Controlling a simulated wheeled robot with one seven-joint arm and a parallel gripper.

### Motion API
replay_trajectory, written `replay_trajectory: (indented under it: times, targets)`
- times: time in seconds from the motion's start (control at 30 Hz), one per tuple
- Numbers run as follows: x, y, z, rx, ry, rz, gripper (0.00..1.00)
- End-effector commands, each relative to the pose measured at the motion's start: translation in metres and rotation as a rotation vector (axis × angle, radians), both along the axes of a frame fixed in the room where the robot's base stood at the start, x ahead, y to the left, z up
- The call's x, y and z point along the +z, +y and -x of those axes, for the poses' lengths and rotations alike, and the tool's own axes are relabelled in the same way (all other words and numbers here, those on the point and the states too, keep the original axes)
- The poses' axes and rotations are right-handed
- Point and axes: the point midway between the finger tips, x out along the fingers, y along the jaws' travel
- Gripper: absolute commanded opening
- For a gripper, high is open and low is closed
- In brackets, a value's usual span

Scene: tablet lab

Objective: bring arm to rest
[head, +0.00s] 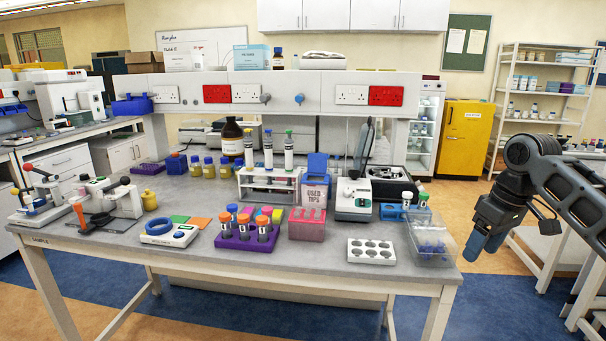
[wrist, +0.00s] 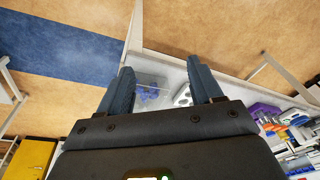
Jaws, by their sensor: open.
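My gripper (head: 482,238) hangs at the right in the head view, past the right end of the bench (head: 300,262), pointing down and apart from everything. In the wrist view its two dark fingers (wrist: 165,88) stand wide apart with nothing held between them. Behind the gap a clear box with blue pieces (wrist: 150,92) and a white tray with round holes (wrist: 182,95) show on the bench, farther off. My arm comes in from the right edge of the head view, bent at the joint above the gripper.
The clear box (head: 432,240) stands at the bench's right corner, nearest my gripper. A white holed tray (head: 371,252) and a purple rack (head: 246,238) with capped tubes lie to its left. A yellow cabinet (head: 464,140) stands behind. Another white table (head: 550,250) stands below my arm.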

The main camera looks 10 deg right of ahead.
Motion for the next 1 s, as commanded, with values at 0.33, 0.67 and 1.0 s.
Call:
replay_trajectory:
  times: [0.33,0.67,1.0]
  targets:
    - [-0.074,0.124,-0.016,0.022,-0.205,-0.193,0.65]
    - [-0.132,0.251,0.009,-0.071,-0.441,-0.414,0.65]
    - [-0.170,0.324,0.082,-0.256,-0.625,-0.541,0.65]
